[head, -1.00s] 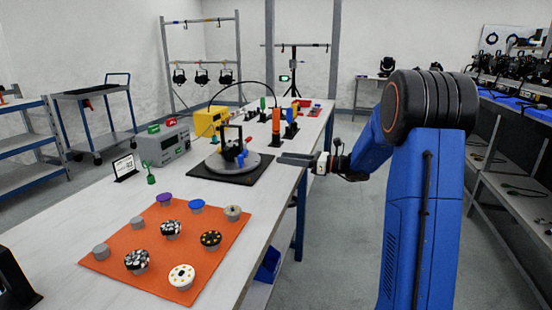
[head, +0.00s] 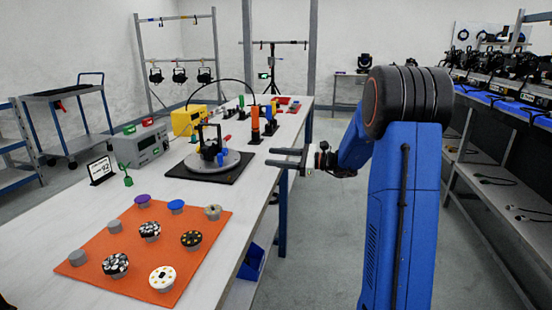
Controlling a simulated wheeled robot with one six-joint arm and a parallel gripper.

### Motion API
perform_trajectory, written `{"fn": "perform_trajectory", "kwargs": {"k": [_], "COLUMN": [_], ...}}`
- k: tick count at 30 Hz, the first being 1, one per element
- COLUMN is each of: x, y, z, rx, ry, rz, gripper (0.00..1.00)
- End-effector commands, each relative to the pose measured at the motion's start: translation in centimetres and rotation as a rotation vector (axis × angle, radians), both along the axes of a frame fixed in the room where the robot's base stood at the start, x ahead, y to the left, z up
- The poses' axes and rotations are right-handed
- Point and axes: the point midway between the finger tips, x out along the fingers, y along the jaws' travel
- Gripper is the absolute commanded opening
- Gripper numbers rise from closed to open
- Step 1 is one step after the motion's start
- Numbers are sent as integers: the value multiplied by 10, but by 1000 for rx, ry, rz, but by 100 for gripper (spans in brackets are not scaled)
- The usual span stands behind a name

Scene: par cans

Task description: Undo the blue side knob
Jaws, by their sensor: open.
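A small black par can fixture (head: 210,146) stands on a round grey turntable (head: 232,159) on the bench. A small blue spot low on its right side (head: 220,159) looks like the blue side knob, but it is too small to tell its shape. A red knob-like part (head: 227,139) shows at its upper right. My gripper (head: 269,157) is level with the fixture, to its right and apart from it, near the bench's right edge. Its two long dark fingers point left, spread apart with nothing between them.
The turntable sits on a black mat (head: 207,178). Orange, blue and green upright tools (head: 255,124) stand just behind. A grey box (head: 141,147) and a yellow case (head: 187,120) stand left. An orange mat (head: 140,258) with several round caps lies in front.

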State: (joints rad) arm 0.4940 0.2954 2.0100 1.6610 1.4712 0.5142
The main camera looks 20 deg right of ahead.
Motion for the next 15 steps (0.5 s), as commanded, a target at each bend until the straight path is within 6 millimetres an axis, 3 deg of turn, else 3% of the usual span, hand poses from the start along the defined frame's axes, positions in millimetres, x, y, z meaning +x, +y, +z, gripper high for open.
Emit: {"fn": "perform_trajectory", "kwargs": {"k": [8, 15], "x": [0, -1], "y": [0, 2], "z": [0, 1], "rx": [10, 144], "ry": [14, 197], "rz": [0, -2], "gripper": [43, 43]}}
